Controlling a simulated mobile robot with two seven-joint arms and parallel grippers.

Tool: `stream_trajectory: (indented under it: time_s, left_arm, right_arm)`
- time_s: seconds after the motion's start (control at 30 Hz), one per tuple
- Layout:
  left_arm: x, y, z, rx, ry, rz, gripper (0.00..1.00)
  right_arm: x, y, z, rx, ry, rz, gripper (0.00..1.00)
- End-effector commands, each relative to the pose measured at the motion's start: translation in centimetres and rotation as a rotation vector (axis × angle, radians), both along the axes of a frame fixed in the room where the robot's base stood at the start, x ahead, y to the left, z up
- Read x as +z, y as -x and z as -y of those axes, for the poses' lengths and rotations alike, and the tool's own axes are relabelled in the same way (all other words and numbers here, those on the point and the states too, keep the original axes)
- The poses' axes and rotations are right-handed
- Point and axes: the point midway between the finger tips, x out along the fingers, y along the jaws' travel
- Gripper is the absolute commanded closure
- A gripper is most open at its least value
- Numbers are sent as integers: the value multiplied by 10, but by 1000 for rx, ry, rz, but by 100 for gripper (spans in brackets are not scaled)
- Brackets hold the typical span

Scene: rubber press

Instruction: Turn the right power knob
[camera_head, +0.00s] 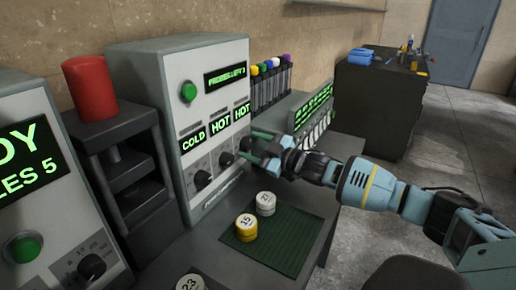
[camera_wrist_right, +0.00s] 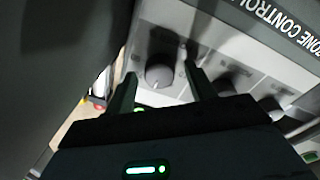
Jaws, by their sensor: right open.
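The control box (camera_head: 190,110) stands upright with the labels COLD, HOT and HOT above a row of three dark knobs. The right knob (camera_head: 245,144) is partly hidden by my right gripper (camera_head: 251,146), which reaches the box from the right. In the right wrist view, a round dark knob (camera_wrist_right: 159,74) shows between the two open fingers (camera_wrist_right: 160,80). The fingers stand on either side of it, with gaps; I cannot tell how deep they reach. The middle knob (camera_head: 226,159) and left knob (camera_head: 202,179) are clear of the gripper. My left gripper is out of view.
A green mat (camera_head: 285,240) with a yellow stack (camera_head: 246,228) and a white stack (camera_head: 266,204) lies below the gripper. A rack of capped tubes (camera_head: 270,85) stands right of the box.

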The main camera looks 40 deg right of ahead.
Motion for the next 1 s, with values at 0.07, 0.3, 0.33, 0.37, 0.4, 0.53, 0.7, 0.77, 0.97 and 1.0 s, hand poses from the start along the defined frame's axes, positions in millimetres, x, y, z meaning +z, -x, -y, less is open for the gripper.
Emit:
stream_trajectory:
  time_s: [0.07,0.3,0.33,0.37,0.4,0.53,0.7,0.77,0.97,1.0]
  left_arm:
    - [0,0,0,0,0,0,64]
    - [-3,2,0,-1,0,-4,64]
    - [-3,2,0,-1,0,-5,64]
    - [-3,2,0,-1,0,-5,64]
    - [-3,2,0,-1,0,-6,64]
    - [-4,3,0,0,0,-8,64]
    - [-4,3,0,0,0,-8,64]
    - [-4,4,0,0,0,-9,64]
    - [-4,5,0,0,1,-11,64]
    - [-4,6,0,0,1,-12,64]
  right_arm:
    - [-2,3,1,0,0,-2,45]
    - [-4,23,9,-1,2,-4,45]
    - [-4,27,9,0,4,-4,45]
    - [-4,30,11,-1,2,-4,45]
    - [-5,33,13,-1,2,-5,45]
    - [-4,46,17,0,1,-3,45]
    - [-4,59,22,1,-1,-3,45]
    - [-4,63,23,0,-1,-3,45]
    - [-3,71,26,1,0,-1,45]
    - [-3,72,27,0,1,0,45]
